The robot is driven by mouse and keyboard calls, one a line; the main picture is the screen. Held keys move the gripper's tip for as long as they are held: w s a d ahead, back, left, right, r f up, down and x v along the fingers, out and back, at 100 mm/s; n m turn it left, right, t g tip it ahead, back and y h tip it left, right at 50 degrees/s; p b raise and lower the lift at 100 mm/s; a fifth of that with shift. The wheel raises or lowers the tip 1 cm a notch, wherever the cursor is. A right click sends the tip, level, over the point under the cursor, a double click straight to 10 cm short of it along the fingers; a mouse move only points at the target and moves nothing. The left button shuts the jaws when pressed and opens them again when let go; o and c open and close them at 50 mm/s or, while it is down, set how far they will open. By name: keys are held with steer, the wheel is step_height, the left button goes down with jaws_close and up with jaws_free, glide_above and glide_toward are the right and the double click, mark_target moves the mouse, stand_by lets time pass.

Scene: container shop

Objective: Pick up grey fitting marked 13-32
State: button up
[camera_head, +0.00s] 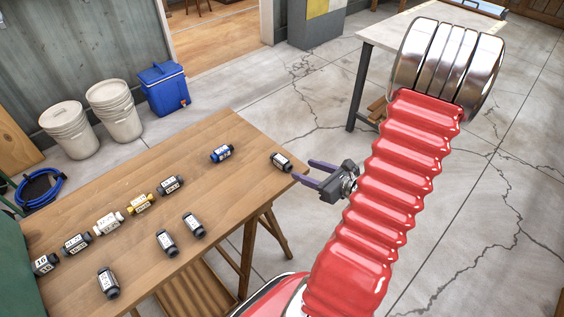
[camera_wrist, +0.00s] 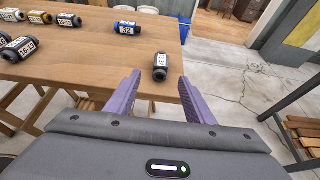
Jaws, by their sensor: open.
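Several fittings with white labels lie on the wooden table (camera_head: 195,190); most are dark grey or black. I cannot make out which is marked 13-32. The nearest to my gripper (camera_head: 303,170) is a dark grey fitting (camera_head: 281,162) at the table's right corner. In the wrist view this fitting (camera_wrist: 160,66) lies ahead, seen between the two purple fingers; its label is too small to read. My gripper is open and empty, off the table's right edge and apart from the fitting.
A blue fitting (camera_head: 221,153) lies left of the near one. A yellow fitting (camera_head: 141,204), a whitish one (camera_head: 108,222) and several dark ones lie further left. A blue cooler (camera_head: 163,88) and white buckets (camera_head: 114,110) stand behind. A second table (camera_head: 385,38) is at upper right.

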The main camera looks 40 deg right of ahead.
mark_target(285, 161)
steer(key=x, duration=0.7)
steer(key=shift+w+a+f, duration=0.1)
steer(key=shift+w+f, duration=0.1)
steer(key=shift+w, duration=0.35)
steer(key=shift+f, duration=0.1)
steer(key=shift+x, duration=2.55)
steer(key=c, duration=1.1)
steer(key=shift+d, duration=0.2)
steer(key=shift+r, duration=4.95)
